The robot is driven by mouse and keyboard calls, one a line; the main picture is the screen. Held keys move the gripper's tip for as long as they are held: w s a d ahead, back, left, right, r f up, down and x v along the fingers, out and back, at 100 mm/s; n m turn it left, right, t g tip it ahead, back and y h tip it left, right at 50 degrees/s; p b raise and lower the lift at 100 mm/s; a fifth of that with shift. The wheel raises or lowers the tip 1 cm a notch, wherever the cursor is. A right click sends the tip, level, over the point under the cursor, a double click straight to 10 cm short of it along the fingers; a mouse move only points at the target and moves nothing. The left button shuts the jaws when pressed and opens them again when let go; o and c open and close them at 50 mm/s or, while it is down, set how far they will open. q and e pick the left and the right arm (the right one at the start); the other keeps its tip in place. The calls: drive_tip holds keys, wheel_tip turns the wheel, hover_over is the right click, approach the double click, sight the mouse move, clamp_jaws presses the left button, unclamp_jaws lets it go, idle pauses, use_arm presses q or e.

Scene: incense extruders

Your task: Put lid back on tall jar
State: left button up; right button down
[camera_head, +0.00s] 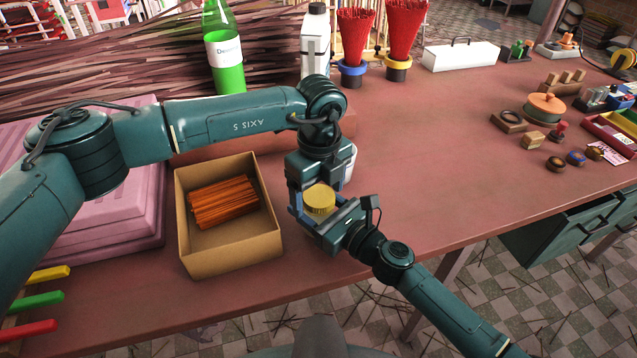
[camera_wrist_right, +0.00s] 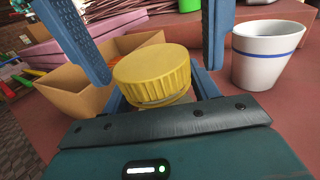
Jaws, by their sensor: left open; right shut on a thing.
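The yellow ribbed lid (camera_head: 319,199) sits level on top of the tall jar, and it also shows in the right wrist view (camera_wrist_right: 153,72). Only a pale strip of the jar (camera_wrist_right: 168,101) shows under the lid; the rest is hidden by my right gripper. My right gripper (camera_head: 325,224) comes in from the lower right and is shut on the jar just below the lid. My left gripper (camera_head: 318,190) points down from above. It is open, with one blue finger on each side of the lid, seemingly apart from it. Whether the lid is screwed down cannot be told.
An open cardboard box (camera_head: 228,252) with incense sticks stands left of the jar. A white cup with a blue stripe (camera_wrist_right: 268,62) stands close by on the right. Pink stacked trays (camera_head: 100,235) lie at far left.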

use_arm(q)
drive_tip(key=c, duration=1.1)
drive_tip(key=shift+c, duration=0.3)
drive_tip(key=shift+o, duration=0.2)
drive_tip(key=m, duration=0.4)
drive_tip(key=shift+m, duration=0.4)
drive_tip(key=m, duration=0.5)
drive_tip(key=shift+a, duration=0.1)
